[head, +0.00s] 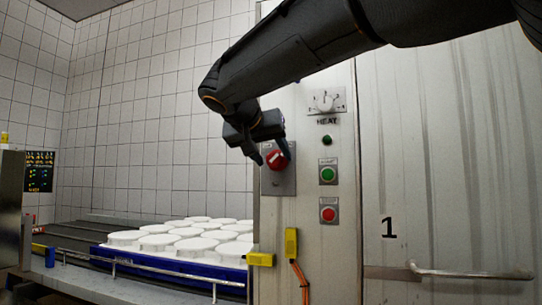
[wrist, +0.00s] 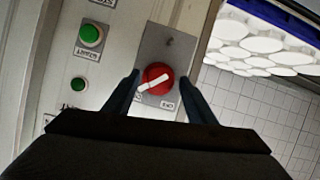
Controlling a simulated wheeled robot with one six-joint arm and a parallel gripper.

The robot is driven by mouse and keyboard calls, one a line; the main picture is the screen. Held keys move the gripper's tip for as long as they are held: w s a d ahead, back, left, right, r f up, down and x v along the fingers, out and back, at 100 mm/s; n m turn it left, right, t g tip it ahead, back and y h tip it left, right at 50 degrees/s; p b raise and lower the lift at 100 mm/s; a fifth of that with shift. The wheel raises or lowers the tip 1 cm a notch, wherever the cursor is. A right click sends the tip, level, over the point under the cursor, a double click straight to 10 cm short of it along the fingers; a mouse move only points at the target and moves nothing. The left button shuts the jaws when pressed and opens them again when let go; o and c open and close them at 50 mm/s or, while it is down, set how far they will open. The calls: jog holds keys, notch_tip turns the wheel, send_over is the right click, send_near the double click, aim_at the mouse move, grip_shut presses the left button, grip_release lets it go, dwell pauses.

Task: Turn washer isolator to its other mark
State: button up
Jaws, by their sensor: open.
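The washer isolator is a red round knob with a white bar (head: 277,159) on a grey plate (head: 280,183) on the cabinet's left part. In the wrist view the red knob (wrist: 157,79) sits between my two fingertips, with its white bar lying slantwise, one end toward the lower-left mark. Small marks on the plate are partly hidden by the fingers and too small to read surely. My gripper (head: 272,151) is open in front of the knob, with one finger at each side; it also shows in the wrist view (wrist: 163,82). I cannot tell whether the fingers touch the knob.
Right of the knob are a heat dial (head: 325,101), a green button (head: 327,174) and a red button (head: 328,214). Below are a yellow plug (head: 291,242) and orange cable. White moulds (head: 190,238) stand in a blue tray at left. A door handle (head: 470,273) sticks out at right.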

jog(key=shift+c, duration=0.2)
jog(key=c, duration=1)
jog(key=n+h, duration=0.1)
jog(key=n+h+p, duration=0.1)
jog(key=shift+a+n+g+p, duration=0.25)
jog(key=shift+n+g+p, duration=0.05)
jog(key=shift+n+g, duration=0.1)
jog(key=n+h, duration=0.1)
jog(key=n+h+p, duration=0.1)
jog(key=n, duration=0.1)
jog(key=shift+w+a+f+p, duration=0.1)
jog(key=shift+a+f+p, duration=0.1)
jog(key=shift+p, duration=0.1)
jog(key=n+h+p, duration=0.1)
jog(key=n, duration=0.2)
jog(key=shift+f+n+h+p, duration=0.15)
jog(key=shift+n+h+p, duration=0.15)
jog(key=shift+n+h, duration=0.1)
jog(key=shift+w+f+n+t+h+p, duration=0.15)
jog(key=shift+n+t+h+p, duration=0.2)
jog(key=shift+n, duration=0.65)
jog(key=shift+s+f+n+t+h+p, duration=0.15)
jog(key=shift+n+h+p, duration=0.25)
jog(key=shift+n, duration=0.6)
jog(key=shift+w, duration=0.1)
